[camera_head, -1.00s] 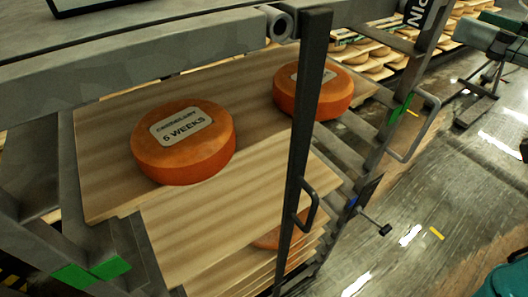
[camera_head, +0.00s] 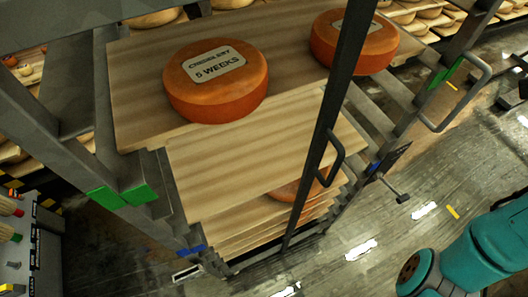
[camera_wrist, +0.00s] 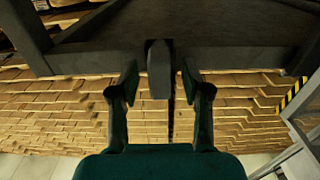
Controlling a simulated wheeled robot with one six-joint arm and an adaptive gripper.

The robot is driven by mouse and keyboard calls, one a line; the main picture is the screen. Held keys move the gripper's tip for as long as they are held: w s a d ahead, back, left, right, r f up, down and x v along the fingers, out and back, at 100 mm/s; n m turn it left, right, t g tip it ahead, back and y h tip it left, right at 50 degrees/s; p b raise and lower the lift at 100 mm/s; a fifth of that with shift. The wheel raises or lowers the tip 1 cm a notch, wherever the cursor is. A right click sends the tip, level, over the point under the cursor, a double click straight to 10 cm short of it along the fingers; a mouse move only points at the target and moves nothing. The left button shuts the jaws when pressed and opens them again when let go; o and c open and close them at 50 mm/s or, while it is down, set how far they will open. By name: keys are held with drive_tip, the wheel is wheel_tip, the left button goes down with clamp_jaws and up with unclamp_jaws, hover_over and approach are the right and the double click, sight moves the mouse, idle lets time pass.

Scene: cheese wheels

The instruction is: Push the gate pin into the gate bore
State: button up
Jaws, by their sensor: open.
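My gripper (camera_wrist: 159,80) shows in the wrist view with its two fingers apart. A dark block (camera_wrist: 159,68) stands between the fingertips, below a dark beam (camera_wrist: 220,55). Gaps show on both sides of it, and I cannot tell whether it is the gate pin. In the head view a dark upright gate bar (camera_head: 325,125) crosses in front of the rack, with a black loop handle (camera_head: 334,158) on it. I cannot identify the gate bore in either current view. My gripper is not visible in the head view.
Orange cheese wheels (camera_head: 216,100) and (camera_head: 370,52) lie on the rack's upper board (camera_head: 130,85). A grey loop handle (camera_head: 480,95) juts out at right. Open floor (camera_head: 400,240) lies between.

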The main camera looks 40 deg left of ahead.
clamp_jaws()
drive_tip(key=shift+d, duration=0.1)
drive_tip(key=shift+s+d, duration=0.2)
drive_tip(key=shift+d, duration=0.25)
drive_tip(key=shift+v, duration=2.25)
drive_tip(key=shift+v, duration=1.4)
drive_tip(key=shift+s+d, duration=0.1)
